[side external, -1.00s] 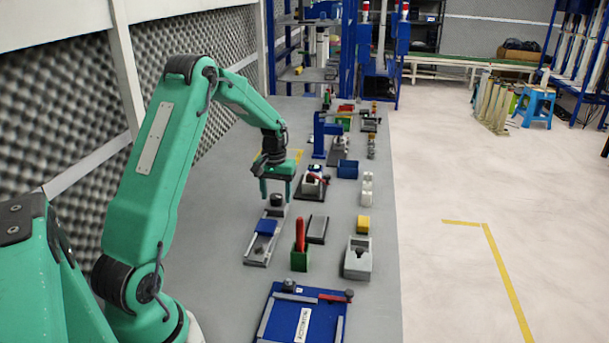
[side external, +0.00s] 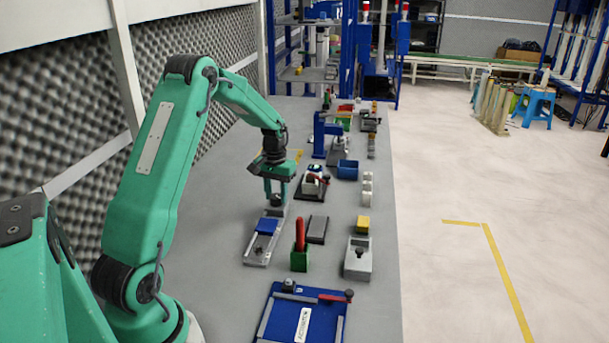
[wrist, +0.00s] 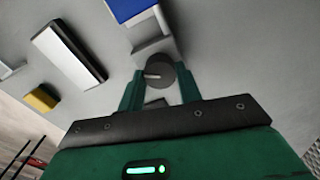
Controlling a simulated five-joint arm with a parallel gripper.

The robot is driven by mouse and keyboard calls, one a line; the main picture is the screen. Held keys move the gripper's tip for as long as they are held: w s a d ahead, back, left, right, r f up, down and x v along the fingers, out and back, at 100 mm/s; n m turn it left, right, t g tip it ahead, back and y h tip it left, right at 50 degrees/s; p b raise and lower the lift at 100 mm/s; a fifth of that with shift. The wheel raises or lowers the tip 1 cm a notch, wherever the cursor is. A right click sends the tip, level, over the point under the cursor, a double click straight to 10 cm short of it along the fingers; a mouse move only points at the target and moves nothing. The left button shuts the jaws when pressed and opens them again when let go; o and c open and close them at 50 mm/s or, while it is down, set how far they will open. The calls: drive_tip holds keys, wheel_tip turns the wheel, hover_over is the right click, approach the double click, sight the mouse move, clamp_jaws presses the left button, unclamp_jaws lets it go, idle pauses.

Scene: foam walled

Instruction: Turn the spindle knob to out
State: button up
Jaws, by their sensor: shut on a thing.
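The spindle knob (wrist: 158,76) is a dark round knob with a light pointer line on its top. It stands at the end of a grey fixture (side external: 258,248) that carries a blue block (side external: 267,226). The blue block also shows at the top of the wrist view (wrist: 130,8). My gripper (wrist: 160,84) is shut on the knob, with one green finger on each side of it. In the side view my gripper (side external: 275,203) points down over the far end of the fixture and hides most of the knob.
A dark grey block (side external: 317,230) lies right of the fixture, with a green holder (side external: 299,261) and its red handle nearer. Bare table lies to the left.

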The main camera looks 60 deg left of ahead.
sight(277, 196)
drive_tip(key=o, duration=1)
drive_tip(key=shift+r, duration=0.1)
drive_tip(key=shift+r, duration=3.9)
drive_tip(key=shift+d, duration=0.1)
